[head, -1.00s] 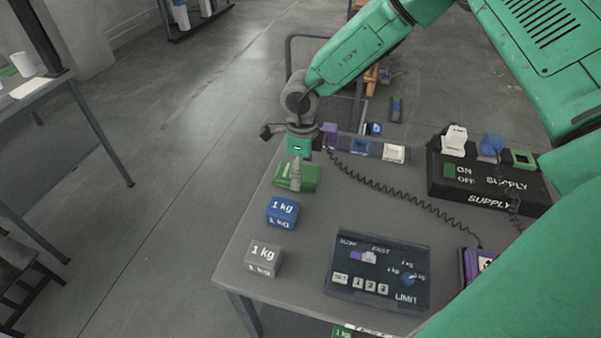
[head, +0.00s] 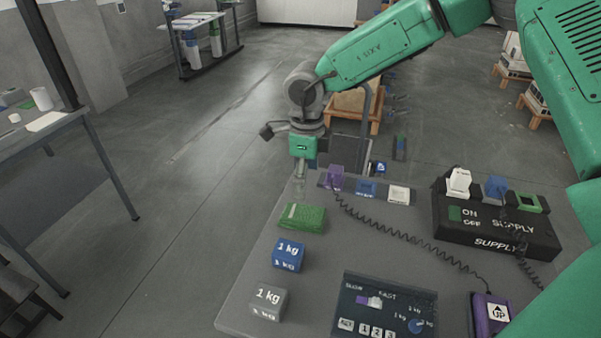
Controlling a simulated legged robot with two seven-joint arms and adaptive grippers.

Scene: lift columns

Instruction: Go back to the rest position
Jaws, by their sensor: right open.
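My right arm comes in from the right, green with a dark grey wrist. Its gripper (head: 299,190) points down at the table's far left corner, open and with nothing visible between its fingers. A green block (head: 302,217) lies on the table (head: 245,300) just below and in front of the fingertips, apart from them as far as I can tell. A blue 1 kg block (head: 289,255) and a grey 1 kg block (head: 267,301) stand in a row nearer to me. My left gripper is out of view.
A black supply box (head: 495,228) stands at the right, and a dark control panel (head: 385,308) at the front. A coiled cable runs to a purple UP pendant (head: 491,315). Purple, blue and white pieces line the back edge. Open floor lies left of the table.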

